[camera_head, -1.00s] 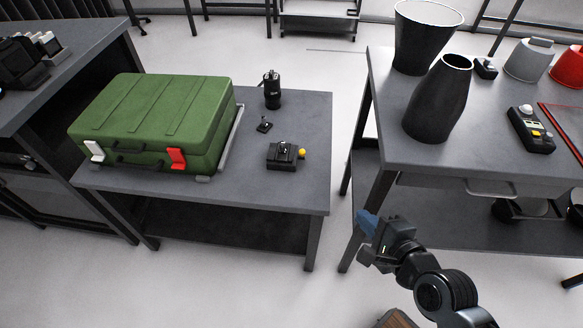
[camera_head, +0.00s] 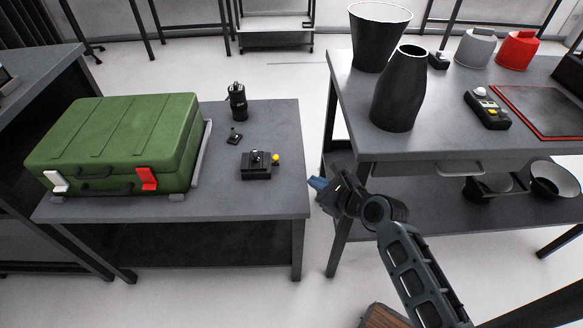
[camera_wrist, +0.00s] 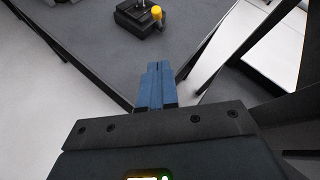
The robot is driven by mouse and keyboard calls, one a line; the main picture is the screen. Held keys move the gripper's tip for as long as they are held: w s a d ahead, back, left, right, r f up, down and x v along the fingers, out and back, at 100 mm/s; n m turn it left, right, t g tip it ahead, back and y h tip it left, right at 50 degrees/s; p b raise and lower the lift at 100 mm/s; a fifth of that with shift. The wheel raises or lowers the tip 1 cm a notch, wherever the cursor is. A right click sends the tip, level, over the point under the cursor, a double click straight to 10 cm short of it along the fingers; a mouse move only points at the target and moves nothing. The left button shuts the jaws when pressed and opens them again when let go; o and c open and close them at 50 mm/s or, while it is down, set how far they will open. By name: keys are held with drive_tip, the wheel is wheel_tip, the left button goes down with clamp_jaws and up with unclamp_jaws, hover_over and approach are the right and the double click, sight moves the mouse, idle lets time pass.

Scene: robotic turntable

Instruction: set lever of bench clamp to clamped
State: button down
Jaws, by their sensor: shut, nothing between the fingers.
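The bench clamp (camera_head: 256,166) is a small black block with a yellow-tipped lever (camera_head: 276,158), on the right part of the left grey table (camera_head: 225,205). In the wrist view the clamp (camera_wrist: 133,18) and its yellow lever tip (camera_wrist: 156,12) show at the top, beyond the fingers. My gripper (camera_head: 317,183) has blue fingers and is just off the table's right edge, to the right of and nearer than the clamp, not touching it. In the wrist view its fingers (camera_wrist: 156,82) are together with nothing between them.
A green case (camera_head: 120,140) with red and white latches fills the table's left. A black bottle-like object (camera_head: 237,100) and a small black item (camera_head: 233,138) stand behind the clamp. The right table (camera_head: 440,140) holds a dark vase (camera_head: 402,90). A gap separates the tables.

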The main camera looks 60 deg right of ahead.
drive_tip(key=b, duration=0.1)
approach(275, 161)
drive_tip(key=f, duration=0.1)
drive_tip(key=d+f, duration=0.1)
drive_tip(key=w+d+f, duration=0.1)
drive_tip(key=f, duration=0.1)
drive_tip(key=shift+w+d+r+p, duration=0.1)
drive_tip(key=shift+w+r+p, duration=0.15)
drive_tip(key=shift+w, duration=0.25)
drive_tip(key=shift+w+d+r+p, duration=0.1)
drive_tip(key=shift+w+r, duration=0.1)
drive_tip(key=shift+w, duration=0.35)
drive_tip(key=shift+w+r, duration=0.15)
drive_tip(key=shift+w, duration=0.55)
drive_tip(key=shift+w+d+r+p, duration=0.15)
drive_tip(key=shift+r+p, duration=0.2)
drive_tip(key=shift+p, duration=0.4)
drive_tip(key=shift+f+g, duration=0.1)
drive_tip(key=shift+g, duration=0.2)
